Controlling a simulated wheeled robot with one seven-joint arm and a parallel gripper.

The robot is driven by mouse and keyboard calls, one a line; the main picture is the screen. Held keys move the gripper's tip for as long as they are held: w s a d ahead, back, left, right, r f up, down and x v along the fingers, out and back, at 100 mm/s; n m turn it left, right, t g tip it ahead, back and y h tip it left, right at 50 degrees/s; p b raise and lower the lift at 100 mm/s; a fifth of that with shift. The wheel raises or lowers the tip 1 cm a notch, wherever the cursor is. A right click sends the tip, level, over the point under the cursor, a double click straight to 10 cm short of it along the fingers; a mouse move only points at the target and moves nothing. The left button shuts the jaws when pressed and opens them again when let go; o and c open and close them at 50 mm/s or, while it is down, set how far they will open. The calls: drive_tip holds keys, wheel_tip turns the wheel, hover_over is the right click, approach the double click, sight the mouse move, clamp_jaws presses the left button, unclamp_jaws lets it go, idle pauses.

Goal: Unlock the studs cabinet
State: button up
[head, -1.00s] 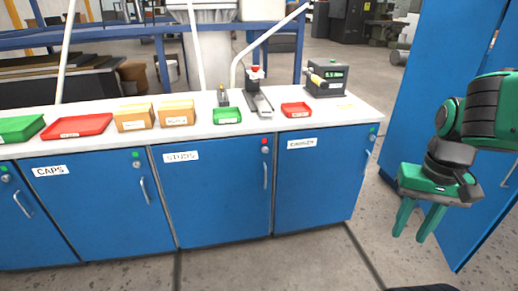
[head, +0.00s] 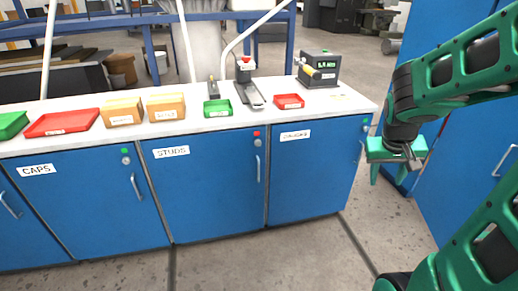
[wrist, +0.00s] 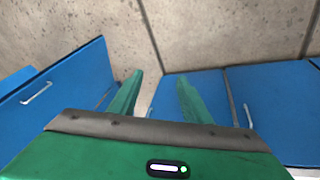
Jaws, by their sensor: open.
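The studs cabinet (head: 205,190) is a blue door under the white counter, with a white STUDS label (head: 172,151) at its upper left. A red indicator (head: 257,134) and a round lock (head: 257,143) sit at its upper right, above a vertical handle (head: 258,168). The door looks closed. My gripper (head: 389,180) is open and empty, pointing down, to the right of the cabinets and apart from them. In the wrist view its two green fingers (wrist: 158,95) are spread over floor and blue cabinet fronts.
The caps cabinet (head: 85,205) and gauges cabinet (head: 312,180) flank it, with green indicators. A tall blue cabinet (head: 455,170) stands right. The floor in front is clear.

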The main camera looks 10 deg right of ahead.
drive_tip(key=w+a+f+n+t+h, duration=0.1)
drive_tip(key=w+a+f+n+t, duration=0.3)
drive_tip(key=w, duration=0.9)
drive_tip(key=w+d+f+n+t, duration=0.15)
drive_tip(key=w+f, duration=0.45)
drive_tip(key=w, duration=0.7)
drive_tip(key=n+t+y, duration=0.2)
drive_tip(key=t+y, duration=0.3)
drive_tip(key=t, duration=0.5)
approach(258, 144)
drive_tip(key=shift+w+f, duration=0.1)
drive_tip(key=shift+w, duration=2.05)
drive_tip(key=shift+w+f, duration=0.15)
drive_tip(key=shift+w, duration=2)
drive_tip(key=shift+c, duration=0.2)
drive_tip(key=c, duration=1)
